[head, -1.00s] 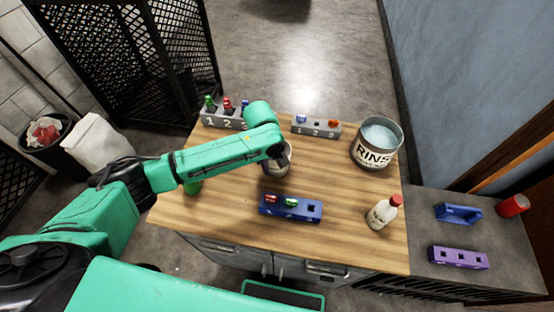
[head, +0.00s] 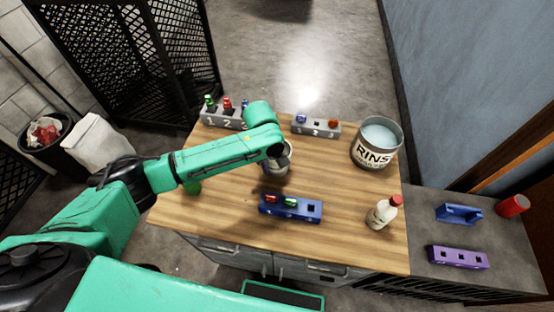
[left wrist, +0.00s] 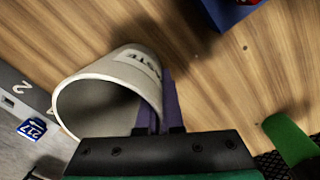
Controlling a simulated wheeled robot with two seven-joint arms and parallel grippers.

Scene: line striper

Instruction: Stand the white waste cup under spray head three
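The white waste cup (left wrist: 105,95), with dark lettering on its side, lies across the left wrist view with its open mouth toward the lower left. In the head view the cup (head: 283,170) is over the middle of the wooden table, partly hidden by my arm. My left gripper (left wrist: 158,105) has its two purple fingers close together at the cup's rim, one inside the wall and one outside, so it looks shut on the wall. A grey numbered block (head: 222,120) at the back left holds green, red and blue-topped pieces. I cannot tell which part is spray head three. My right gripper is not in view.
A second grey block (head: 316,130) stands at the back. A RINSE bucket (head: 374,150) and a red-capped bottle (head: 382,213) are on the right. A blue block (head: 290,208) is at the front. A green object (head: 193,187) is partly hidden by my arm.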

